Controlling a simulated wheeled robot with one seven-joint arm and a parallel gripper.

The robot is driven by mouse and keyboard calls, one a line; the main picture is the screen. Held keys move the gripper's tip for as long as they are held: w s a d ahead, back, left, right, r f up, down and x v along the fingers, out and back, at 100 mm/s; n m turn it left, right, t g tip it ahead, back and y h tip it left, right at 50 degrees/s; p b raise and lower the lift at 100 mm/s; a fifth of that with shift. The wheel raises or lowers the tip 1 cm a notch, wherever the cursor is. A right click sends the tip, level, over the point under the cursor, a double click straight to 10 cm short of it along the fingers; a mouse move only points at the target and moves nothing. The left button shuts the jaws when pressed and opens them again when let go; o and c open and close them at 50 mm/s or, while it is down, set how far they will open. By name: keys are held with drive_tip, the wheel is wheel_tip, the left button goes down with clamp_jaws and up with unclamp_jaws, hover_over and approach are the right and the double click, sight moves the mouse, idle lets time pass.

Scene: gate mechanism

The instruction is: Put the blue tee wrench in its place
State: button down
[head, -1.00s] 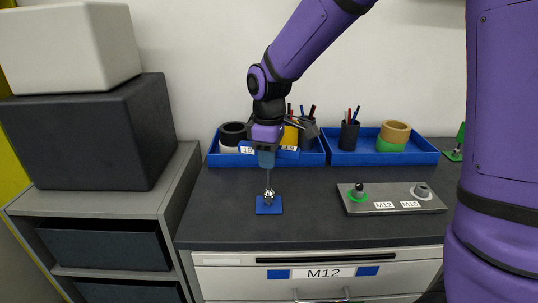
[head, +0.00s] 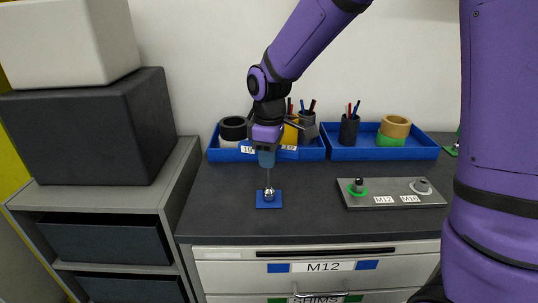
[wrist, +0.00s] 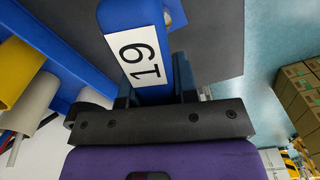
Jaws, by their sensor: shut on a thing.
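The blue tee wrench (head: 266,160) has white labels reading 19 on its crossbar. Its crossbar (wrist: 122,18) fills the space between the jaws in the wrist view. My gripper (head: 267,149) is shut on it from above; the gripper also shows in the wrist view (wrist: 155,92). The thin shaft points straight down, with its lower end at a small metal piece (head: 268,192) on a blue square pad (head: 277,200). I cannot tell whether the shaft's end touches that piece or sits over it.
A grey plate (head: 400,203) labelled M12 and M10 bears two posts, the left one ringed in green. Behind stand blue trays (head: 383,155) with tape rolls and pen cups. A drawer (head: 225,274) labelled M12 is below. The dark worktop (head: 220,218) is clear around the pad.

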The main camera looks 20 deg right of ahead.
drive_tip(key=shift+f, duration=0.15)
drive_tip(key=c, duration=0.8)
unclamp_jaws()
drive_tip(key=shift+r, duration=3.5)
drive_tip(key=shift+r, duration=0.1)
drive_tip(key=s+d+r+m+t, duration=0.1)
drive_tip(key=s+d+r+m, duration=0.2)
drive_tip(key=s, duration=0.4)
drive_tip(key=s+d+r+m+t, duration=0.2)
drive_tip(key=s+d+r+m, duration=0.1)
drive_tip(key=s, duration=0.5)
drive_tip(key=s+d+r+m+t, duration=0.2)
drive_tip(key=s+d+m, duration=0.3)
drive_tip(key=s+d, duration=0.2)
drive_tip(key=shift+s+r, duration=0.4)
drive_tip(key=shift+s, duration=0.3)
